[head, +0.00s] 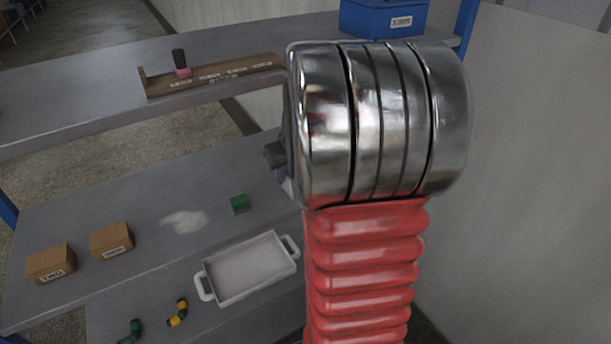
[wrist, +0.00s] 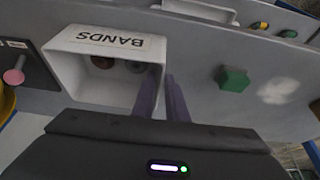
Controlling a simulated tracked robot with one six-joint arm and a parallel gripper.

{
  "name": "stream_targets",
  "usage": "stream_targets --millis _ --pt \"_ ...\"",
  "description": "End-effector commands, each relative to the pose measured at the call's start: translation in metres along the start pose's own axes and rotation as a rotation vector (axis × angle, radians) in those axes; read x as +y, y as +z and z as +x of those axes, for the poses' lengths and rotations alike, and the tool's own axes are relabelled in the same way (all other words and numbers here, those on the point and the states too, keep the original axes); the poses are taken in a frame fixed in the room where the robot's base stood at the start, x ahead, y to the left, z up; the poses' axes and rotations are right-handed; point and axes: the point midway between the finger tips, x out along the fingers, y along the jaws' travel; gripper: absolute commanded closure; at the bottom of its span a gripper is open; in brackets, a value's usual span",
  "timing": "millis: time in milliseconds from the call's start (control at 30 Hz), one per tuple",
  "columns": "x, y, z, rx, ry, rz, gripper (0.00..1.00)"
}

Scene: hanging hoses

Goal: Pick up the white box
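The white box (wrist: 70,45) is in the left half of the wrist view, its black "BANDS" label upside down in the picture. Its open top shows a few round reddish and green things inside, partly in shadow. My gripper (wrist: 163,73) has two purple fingers close together at the box's right wall, the left finger over the opening and the right one outside. A narrow pale strip shows between them; whether they press on the wall cannot be told. In the head view my arm hides the box, and only a bit of my gripper (head: 284,182) shows.
Two brown boxes (head: 110,241) are at left, with yellow-and-green pieces (head: 177,313) in front. The upper shelf holds a wooden rack (head: 215,78) and a blue bin (head: 375,20).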

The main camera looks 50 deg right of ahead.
Motion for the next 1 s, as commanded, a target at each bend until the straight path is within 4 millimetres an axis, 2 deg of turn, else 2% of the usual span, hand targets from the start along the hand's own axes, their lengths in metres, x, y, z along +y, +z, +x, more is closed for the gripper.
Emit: stream_targets --millis 100,267,800,1000 --pt "0.0 0.001 0.017 -0.003 -0.001 0.0 0.88" --pt "0.0 0.0 0.028 -0.001 0.0 -0.001 0.88" --pt "0.0 0.0 0.029 0.0 0.0 -0.001 0.88" --pt "-0.001 0.0 0.029 0.0 0.0 -0.001 1.0"
